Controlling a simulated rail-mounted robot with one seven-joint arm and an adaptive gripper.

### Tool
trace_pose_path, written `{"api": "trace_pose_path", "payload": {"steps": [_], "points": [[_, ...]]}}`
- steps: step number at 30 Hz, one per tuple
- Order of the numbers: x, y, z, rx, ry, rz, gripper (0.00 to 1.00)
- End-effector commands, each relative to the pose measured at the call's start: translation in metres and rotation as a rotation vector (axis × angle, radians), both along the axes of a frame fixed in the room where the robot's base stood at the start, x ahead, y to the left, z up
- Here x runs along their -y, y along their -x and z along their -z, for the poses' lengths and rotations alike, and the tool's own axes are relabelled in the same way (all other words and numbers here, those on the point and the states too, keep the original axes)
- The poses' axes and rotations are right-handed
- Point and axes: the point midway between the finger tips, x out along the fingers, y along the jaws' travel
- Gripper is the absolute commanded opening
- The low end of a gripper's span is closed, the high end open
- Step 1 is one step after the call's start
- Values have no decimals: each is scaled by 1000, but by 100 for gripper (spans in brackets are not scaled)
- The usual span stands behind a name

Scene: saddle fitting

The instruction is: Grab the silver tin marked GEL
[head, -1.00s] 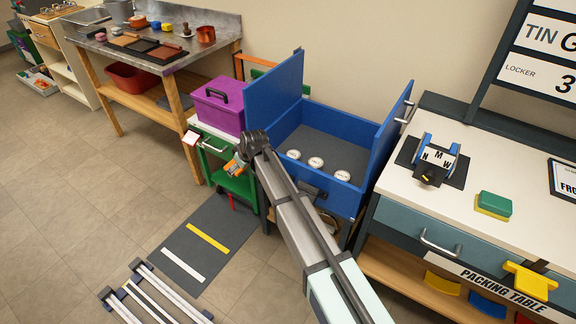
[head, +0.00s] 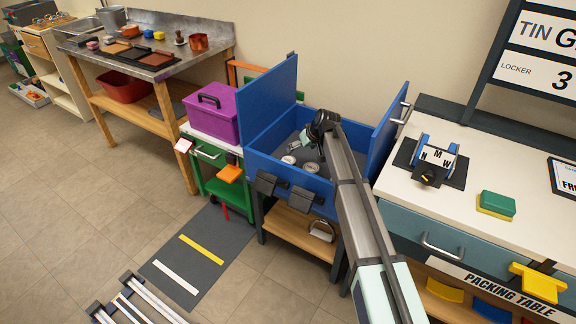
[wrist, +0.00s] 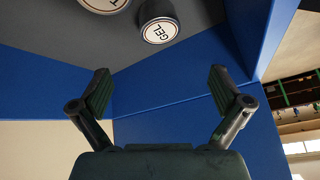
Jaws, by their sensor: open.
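The silver tin marked GEL (wrist: 159,24) lies at the top middle of the wrist view, label facing the camera, on the grey floor of the blue box (head: 331,197) and close to its blue wall. A second tin (wrist: 107,4), its label partly cut off, is beside it to the left. In the head view two pale round lids (head: 288,159) (head: 311,167) show in the box; I cannot read them, and my arm hides the rest. My gripper (wrist: 158,78) is open and empty, with its fingers apart. It is over the box, apart from the GEL tin.
The box's raised blue panels (head: 268,98) (head: 388,125) stand left and right of my arm. A purple case (head: 214,118) stands on the green cart to the left. The packing table (head: 450,215) stands to the right.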

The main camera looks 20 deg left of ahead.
Motion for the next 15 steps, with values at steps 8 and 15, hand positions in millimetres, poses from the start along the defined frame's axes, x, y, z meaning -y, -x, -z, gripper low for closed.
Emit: {"api": "trace_pose_path", "payload": {"steps": [8,15], "points": [[-29,-15,48,-1,1,-2,100],[-44,-22,76,0,1,-1,100]]}}
